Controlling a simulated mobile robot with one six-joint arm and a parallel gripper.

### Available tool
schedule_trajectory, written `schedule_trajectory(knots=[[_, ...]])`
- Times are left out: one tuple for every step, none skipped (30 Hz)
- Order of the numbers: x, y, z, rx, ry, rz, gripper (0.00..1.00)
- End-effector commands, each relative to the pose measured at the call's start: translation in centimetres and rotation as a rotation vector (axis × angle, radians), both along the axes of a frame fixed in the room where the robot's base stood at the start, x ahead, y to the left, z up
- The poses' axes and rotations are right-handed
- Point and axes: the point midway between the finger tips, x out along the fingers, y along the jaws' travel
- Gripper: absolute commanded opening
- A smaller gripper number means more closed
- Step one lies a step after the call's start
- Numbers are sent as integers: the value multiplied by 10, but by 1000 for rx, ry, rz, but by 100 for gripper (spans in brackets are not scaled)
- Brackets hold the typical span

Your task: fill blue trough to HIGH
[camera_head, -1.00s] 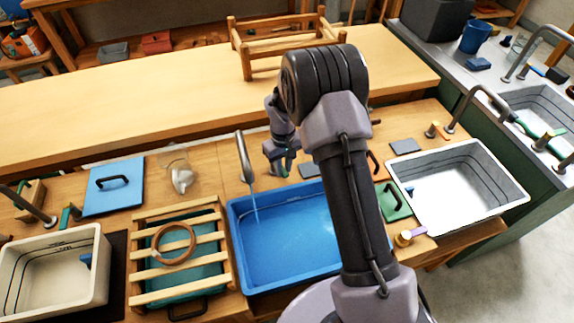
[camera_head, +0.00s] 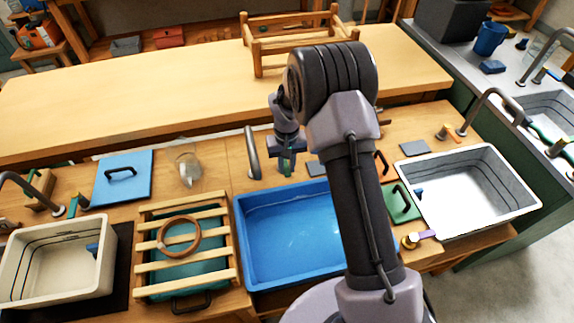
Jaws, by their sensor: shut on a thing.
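The blue trough (camera_head: 240,238) stands in the bench at the centre, its right part hidden behind my arm. Water (camera_head: 292,238) lies in it, with light glints on the surface. My gripper (camera_head: 287,168) is behind the trough, right of the spout, pointing down. It is shut on a small greenish piece, seemingly the tap handle, mostly hidden by the fingers.
A slatted wooden rack (camera_head: 150,252) with a ring (camera_head: 180,236) stands left of the trough. A cream basin (camera_head: 60,275) is far left, a white basin (camera_head: 480,190) right. A blue lid (camera_head: 122,178) and clear jar (camera_head: 188,165) lie behind.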

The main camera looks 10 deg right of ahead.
Motion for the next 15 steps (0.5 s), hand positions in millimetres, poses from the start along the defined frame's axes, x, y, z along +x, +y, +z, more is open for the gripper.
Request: schedule_trajectory(knots=[[0,0,0,1,-1,-2,0],[0,0,0,1,-1,-2,0],[0,0,0,1,-1,-2,28],[0,0,0,1,-1,-2,34],[0,0,0,1,-1,-1,39],[0,0,0,1,-1,-1,42],[0,0,0,1,-1,-1,42],[0,0,0,1,-1,-1,42],[0,0,0,1,-1,-1,42],[0,0,0,1,-1,-1,42],[0,0,0,1,-1,0,42],[0,0,0,1,-1,0,42],[0,0,0,1,-1,0,42],[0,0,1,1,-1,0,42],[0,0,3,0,-1,0,42]])
